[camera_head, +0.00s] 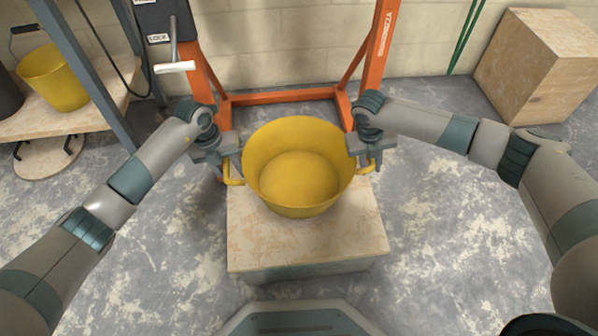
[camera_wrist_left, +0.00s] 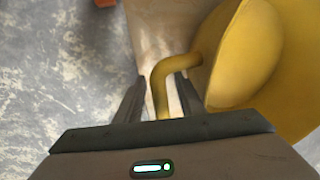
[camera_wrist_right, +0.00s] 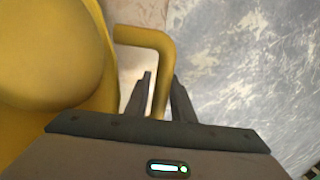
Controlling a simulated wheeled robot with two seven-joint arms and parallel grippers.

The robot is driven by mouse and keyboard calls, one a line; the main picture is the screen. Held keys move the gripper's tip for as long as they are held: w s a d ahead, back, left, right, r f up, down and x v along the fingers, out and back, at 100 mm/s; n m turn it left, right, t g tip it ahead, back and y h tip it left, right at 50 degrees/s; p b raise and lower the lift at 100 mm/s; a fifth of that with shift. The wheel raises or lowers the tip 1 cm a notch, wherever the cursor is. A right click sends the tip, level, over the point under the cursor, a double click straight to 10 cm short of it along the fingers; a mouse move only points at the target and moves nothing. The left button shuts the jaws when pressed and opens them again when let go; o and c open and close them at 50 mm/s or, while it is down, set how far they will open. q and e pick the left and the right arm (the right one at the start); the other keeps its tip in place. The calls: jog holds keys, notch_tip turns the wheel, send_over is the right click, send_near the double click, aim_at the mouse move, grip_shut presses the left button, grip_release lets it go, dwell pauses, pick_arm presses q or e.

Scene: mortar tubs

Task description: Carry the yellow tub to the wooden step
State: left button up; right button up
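The yellow tub (camera_head: 300,180) is upright and empty on the back part of the wooden step (camera_head: 305,242), a low block with a pale plywood top. It has a bent yellow handle on each side. My left gripper (camera_head: 231,168) is at the left handle; in the left wrist view its fingers stand either side of this handle (camera_wrist_left: 159,92), with small gaps. My right gripper (camera_head: 366,160) is at the right handle; in the right wrist view its fingers stand apart either side of this handle (camera_wrist_right: 161,85). The tub hides the step's back part.
An orange frame (camera_head: 280,96) stands behind the step against the block wall. A shelf (camera_head: 60,122) at the left holds another yellow tub (camera_head: 55,80). A plywood box (camera_head: 535,68) stands at the back right. The grey floor beside the step is clear.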

aim_at(228, 162)
pick_arm(q)
jog(key=c, duration=0.5)
pick_arm(e)
jog(key=c, duration=0.5)
pick_arm(q)
grip_shut()
pick_arm(e)
grip_shut()
pick_arm(q)
jog(key=shift+r, duration=0.15)
pick_arm(e)
jog(key=shift+r, duration=0.1)
